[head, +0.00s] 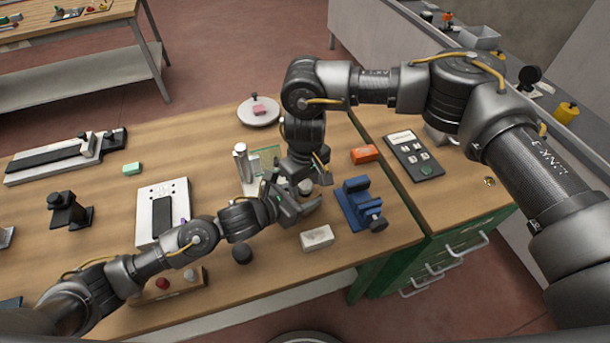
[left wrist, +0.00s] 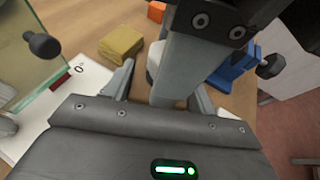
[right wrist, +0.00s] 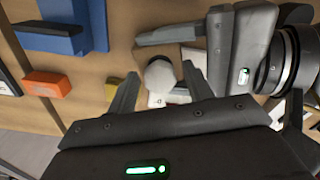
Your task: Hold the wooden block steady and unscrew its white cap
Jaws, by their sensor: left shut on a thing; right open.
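A white rounded cap (head: 305,187) shows between my two grippers in the head view. In the right wrist view the white cap (right wrist: 158,75) lies between the fingers of my right gripper (right wrist: 157,88), which is open. My right gripper (head: 309,179) comes down from above in the head view. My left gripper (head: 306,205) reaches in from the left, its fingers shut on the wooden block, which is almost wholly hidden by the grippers. In the left wrist view a white part shows at the left gripper (left wrist: 160,88), partly behind a right finger.
A blue vise (head: 358,203) stands right of the grippers, a pale block (head: 317,237) in front. An orange block (head: 365,154) lies behind. A glass piece on a white stand (head: 243,168) is close left. A yellow block (left wrist: 120,42) is near the left gripper.

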